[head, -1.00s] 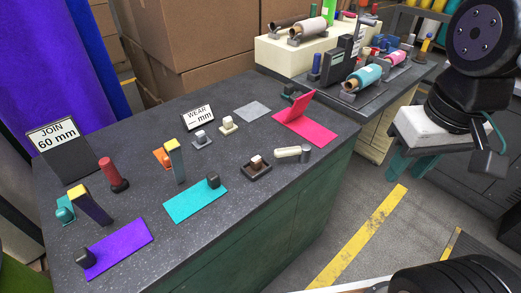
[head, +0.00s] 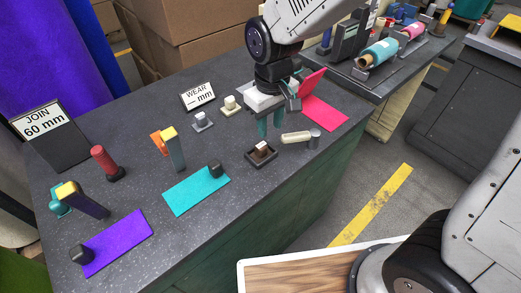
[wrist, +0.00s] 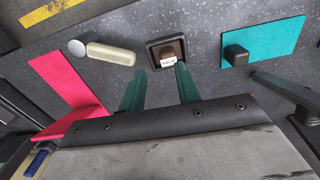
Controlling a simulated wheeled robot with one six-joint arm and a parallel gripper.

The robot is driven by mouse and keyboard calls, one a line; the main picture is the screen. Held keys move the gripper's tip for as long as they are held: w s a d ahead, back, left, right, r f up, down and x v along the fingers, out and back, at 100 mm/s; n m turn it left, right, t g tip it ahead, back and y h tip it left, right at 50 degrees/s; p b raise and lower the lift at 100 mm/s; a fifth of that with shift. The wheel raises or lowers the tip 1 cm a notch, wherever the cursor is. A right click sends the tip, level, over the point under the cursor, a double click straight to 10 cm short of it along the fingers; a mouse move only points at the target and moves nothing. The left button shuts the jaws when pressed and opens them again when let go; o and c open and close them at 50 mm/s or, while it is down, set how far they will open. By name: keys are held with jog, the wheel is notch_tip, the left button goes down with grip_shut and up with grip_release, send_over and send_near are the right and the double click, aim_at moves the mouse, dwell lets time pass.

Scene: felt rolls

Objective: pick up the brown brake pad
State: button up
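The brown brake pad (head: 262,148) is a small brown block in a dark square tray (head: 270,158) near the front edge of the dark worktop. In the wrist view the brown brake pad (wrist: 171,47) shows a white label on its near side, and the tray (wrist: 151,52) lies just beyond my fingertips. My gripper (head: 270,134) points down with two green fingers, just behind the tray. In the wrist view my gripper (wrist: 159,70) is open, with nothing between its fingers. The fingertips do not appear to touch the pad.
A cream-handled tool (head: 296,137) lies right of the tray, and a pink sheet (head: 324,114) beyond it. A teal felt piece (head: 190,198) with a dark weight lies left. Two small blocks on bases, grey (head: 202,121) and cream (head: 231,107), stand behind. A WEAR sign (head: 198,95) stands further back.

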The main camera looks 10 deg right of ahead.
aim_at(261, 145)
jog(key=f, duration=0.2)
jog(key=a+f, duration=0.1)
jog(key=f, duration=0.2)
jog(key=w+a+f, duration=0.1)
jog(key=f, duration=0.2)
jog(key=shift+f, duration=0.7)
grip_shut()
